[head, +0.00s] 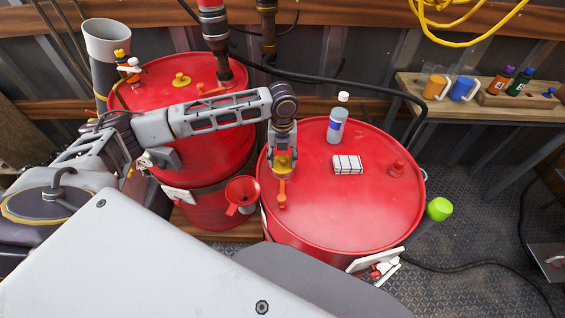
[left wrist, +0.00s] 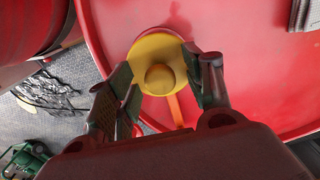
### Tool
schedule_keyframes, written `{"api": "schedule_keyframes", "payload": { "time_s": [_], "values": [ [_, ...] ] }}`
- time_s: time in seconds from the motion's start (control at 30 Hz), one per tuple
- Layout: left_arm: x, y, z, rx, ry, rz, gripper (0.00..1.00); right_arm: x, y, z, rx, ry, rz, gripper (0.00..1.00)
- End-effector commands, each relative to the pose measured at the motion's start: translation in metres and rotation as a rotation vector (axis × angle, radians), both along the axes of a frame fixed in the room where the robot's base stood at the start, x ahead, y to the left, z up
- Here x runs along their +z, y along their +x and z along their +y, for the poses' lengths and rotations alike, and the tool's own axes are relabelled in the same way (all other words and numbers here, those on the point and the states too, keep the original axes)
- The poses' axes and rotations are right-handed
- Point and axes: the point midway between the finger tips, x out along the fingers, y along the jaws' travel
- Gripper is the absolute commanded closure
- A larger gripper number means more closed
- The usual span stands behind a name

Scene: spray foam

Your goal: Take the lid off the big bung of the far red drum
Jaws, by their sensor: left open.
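Two red drums show in the head view. The back left drum (head: 150,80) has a yellow lid (head: 181,79) on its top, away from my gripper. The right drum (head: 330,205) stands nearer. My left gripper (head: 284,156) is over its left edge, pointing down at another yellow lid (head: 284,165). In the left wrist view, this round yellow lid with a raised knob (left wrist: 159,78) lies between the spread fingers of my left gripper (left wrist: 158,60). The gripper is open; whether a finger touches the lid, I cannot tell. My right gripper is out of view.
An orange handle (head: 282,193) lies beside the nearer lid. A bottle (head: 337,124), a white block (head: 347,164) and a red plug (head: 397,168) are on the right drum. A red funnel (head: 242,192) is between the drums. A pipe (head: 214,30) enters the back drum.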

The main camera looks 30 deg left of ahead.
Motion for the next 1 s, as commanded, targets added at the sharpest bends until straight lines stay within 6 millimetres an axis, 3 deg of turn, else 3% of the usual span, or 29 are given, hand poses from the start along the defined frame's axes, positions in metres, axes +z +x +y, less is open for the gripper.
{"api": "schedule_keyframes", "payload": {
  "time_s": [0.47, 0.83, 1.0],
  "values": [
    [-0.002, 0.000, 0.000, 0.000, 0.000, -0.001, 0.48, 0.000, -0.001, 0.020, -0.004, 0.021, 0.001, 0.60],
    [-0.001, 0.000, 0.000, 0.000, 0.000, -0.001, 0.93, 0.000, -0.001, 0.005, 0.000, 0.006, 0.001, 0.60],
    [-0.001, 0.000, 0.000, 0.000, 0.000, -0.001, 0.95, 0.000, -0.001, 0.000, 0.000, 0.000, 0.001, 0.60]
  ]
}}
